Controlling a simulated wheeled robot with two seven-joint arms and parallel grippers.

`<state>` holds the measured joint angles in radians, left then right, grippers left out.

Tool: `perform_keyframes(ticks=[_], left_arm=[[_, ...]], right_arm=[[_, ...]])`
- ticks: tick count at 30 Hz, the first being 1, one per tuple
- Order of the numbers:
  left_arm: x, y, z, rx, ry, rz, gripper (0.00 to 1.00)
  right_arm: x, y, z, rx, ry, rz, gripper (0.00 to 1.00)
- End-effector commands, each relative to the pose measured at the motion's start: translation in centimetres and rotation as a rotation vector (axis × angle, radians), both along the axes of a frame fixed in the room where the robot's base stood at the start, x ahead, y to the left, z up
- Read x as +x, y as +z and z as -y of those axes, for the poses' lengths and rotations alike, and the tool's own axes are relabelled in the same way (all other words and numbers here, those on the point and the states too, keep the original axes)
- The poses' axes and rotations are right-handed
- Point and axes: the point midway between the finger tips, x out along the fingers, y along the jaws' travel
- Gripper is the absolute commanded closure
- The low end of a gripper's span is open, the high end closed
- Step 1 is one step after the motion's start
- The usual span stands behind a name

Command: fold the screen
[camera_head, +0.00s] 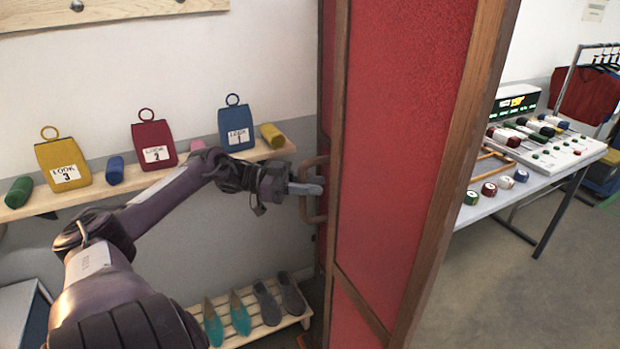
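The folding screen has red panels (405,130) in brown wooden frames and stands upright, right of the middle. Its panels meet at an angle, with a narrow panel seen almost edge-on at the left. A wooden D-shaped handle (304,210) sticks out to the left from the screen's left edge. My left gripper (308,187) is at this handle, and one light grey finger crosses in front of its bar. The other finger is hidden, so whether it is closed on the bar is unclear. My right gripper is out of view.
A shelf (45,204) behind my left arm carries yellow, red and blue tagged pouches and small rolls. Below, a slatted rack (258,330) holds shoes. Right of the screen stands a white table (480,208) with a console and colored knobs. Open floor lies at lower right.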

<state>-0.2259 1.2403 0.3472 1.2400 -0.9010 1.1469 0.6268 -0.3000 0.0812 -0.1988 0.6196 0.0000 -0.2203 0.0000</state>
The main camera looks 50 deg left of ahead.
Motion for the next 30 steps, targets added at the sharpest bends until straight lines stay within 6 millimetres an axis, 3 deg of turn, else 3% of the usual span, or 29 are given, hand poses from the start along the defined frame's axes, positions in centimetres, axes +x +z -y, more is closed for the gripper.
perform_keyframes(ticks=[7,20,30], left_arm=[[-0.5,-0.1,-0.7,0.002,0.001,-0.001,0.73],[-4.5,-0.2,-5.6,0.002,0.0,-0.004,0.73],[-4.8,0.0,-6.0,0.0,-0.001,0.0,0.73]], right_arm=[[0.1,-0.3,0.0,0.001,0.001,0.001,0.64],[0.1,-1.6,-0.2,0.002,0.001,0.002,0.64],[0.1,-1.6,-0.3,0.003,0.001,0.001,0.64]])
